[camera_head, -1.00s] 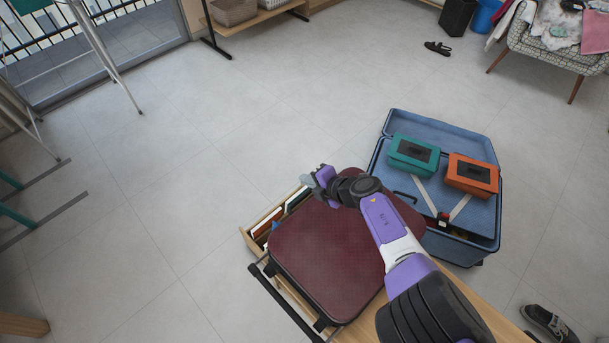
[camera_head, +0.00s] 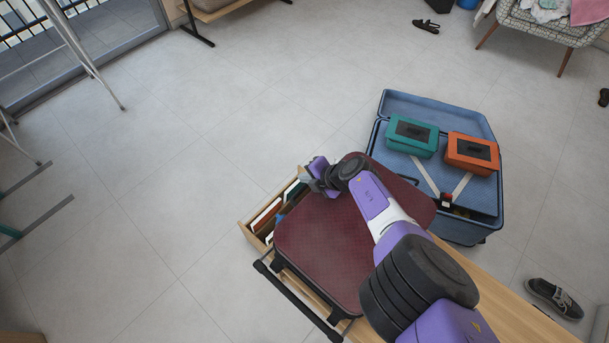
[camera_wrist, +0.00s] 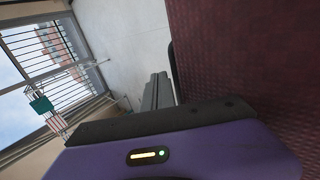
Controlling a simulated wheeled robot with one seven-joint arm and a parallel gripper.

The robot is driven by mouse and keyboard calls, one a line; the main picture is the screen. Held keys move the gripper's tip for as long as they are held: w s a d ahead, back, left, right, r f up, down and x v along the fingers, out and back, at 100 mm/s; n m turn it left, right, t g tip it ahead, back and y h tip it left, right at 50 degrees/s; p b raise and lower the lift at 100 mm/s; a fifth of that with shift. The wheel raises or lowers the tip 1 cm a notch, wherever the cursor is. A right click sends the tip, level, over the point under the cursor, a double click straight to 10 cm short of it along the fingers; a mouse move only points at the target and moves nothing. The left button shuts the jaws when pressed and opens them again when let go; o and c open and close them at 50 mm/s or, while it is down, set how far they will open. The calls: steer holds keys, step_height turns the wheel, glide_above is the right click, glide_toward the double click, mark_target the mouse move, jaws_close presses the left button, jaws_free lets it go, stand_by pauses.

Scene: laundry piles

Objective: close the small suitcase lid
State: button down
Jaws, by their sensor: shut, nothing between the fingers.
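The small suitcase has a maroon, textured lid (camera_head: 318,255) and lies on a wooden bench (camera_head: 505,312). The lid looks down or nearly down; from above I cannot tell whether a gap is left at its edge. My gripper (camera_head: 313,178) is shut and empty, at the lid's far edge. My arm crosses above the lid and hides part of its right side. In the wrist view the shut fingers (camera_wrist: 158,93) lie just beside the maroon surface (camera_wrist: 245,60); I cannot tell whether they touch it.
An open blue suitcase (camera_head: 470,228) with a teal box (camera_head: 412,137) and an orange box (camera_head: 472,153) stands to the right. An open drawer (camera_head: 249,236) with books sticks out at the left. A shoe (camera_head: 553,298) lies at the lower right.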

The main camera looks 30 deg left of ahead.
steer(key=shift+s+f, duration=0.1)
steer(key=shift+f, duration=0.05)
step_height(320, 180, up, 14)
steer(key=w+a+p, duration=0.1)
steer(key=a+p, duration=0.1)
steer(key=p, duration=1.1)
steer(key=shift+a, duration=0.3)
